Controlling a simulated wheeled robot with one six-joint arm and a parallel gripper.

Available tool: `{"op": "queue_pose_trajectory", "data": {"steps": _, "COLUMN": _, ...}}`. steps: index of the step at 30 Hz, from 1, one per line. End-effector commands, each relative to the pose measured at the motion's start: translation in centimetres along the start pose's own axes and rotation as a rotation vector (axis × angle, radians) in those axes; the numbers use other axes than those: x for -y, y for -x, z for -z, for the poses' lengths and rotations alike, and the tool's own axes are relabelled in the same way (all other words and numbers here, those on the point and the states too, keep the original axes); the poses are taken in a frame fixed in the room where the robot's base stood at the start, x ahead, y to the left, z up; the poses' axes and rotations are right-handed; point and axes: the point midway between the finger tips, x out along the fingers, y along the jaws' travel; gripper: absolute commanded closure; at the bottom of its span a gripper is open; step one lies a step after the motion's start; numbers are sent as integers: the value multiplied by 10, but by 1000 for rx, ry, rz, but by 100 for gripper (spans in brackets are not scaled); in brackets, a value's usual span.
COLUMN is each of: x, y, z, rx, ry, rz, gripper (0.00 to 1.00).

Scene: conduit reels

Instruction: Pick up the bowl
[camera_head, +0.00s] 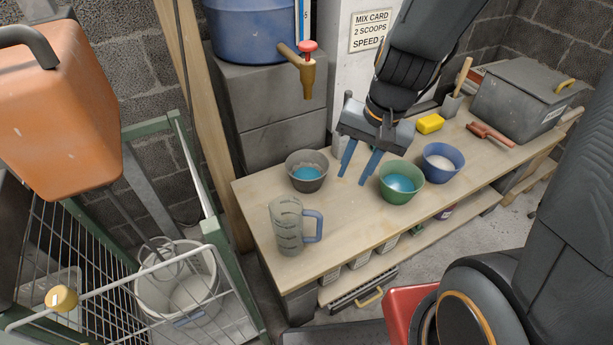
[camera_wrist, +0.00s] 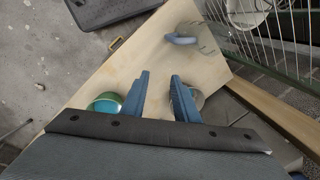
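Three bowls stand upright on the wooden bench (camera_head: 345,231): a dark grey bowl (camera_head: 306,184) with blue contents, a green bowl (camera_head: 400,195) with blue contents, and a blue bowl (camera_head: 440,174) with whitish contents. My gripper (camera_head: 353,179) is above the bench between the grey and green bowls, its two blue fingers apart and nothing between them. In the wrist view, the green bowl (camera_wrist: 104,103) is left of the fingers (camera_wrist: 160,75), partly hidden. The grey bowl (camera_wrist: 198,98) is mostly hidden behind the right finger. The blue bowl is not visible there.
A clear jug with a blue handle (camera_head: 290,228) stands at the bench's front left. A yellow sponge (camera_head: 430,124), a red-brown tool (camera_head: 490,134) and a grey lidded box (camera_head: 525,100) are at the back right. A brass tap (camera_head: 308,78) overhangs behind the grey bowl.

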Motion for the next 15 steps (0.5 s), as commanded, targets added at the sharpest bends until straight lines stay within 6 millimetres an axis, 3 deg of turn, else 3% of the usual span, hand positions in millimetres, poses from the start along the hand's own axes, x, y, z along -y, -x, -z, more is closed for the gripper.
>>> {"op": "queue_pose_trajectory", "data": {"steps": 1, "x": 12, "y": -31, "z": 10, "rx": 10, "ry": -121, "rz": 35, "gripper": 72}}
{"op": "queue_pose_trajectory", "data": {"steps": 9, "x": 68, "y": -131, "z": 66, "rx": 43, "ry": -812, "rz": 202, "gripper": 72}}
{"op": "queue_pose_trajectory", "data": {"steps": 15, "x": 85, "y": -176, "z": 96, "rx": 57, "ry": -1156, "rz": 263, "gripper": 72}}
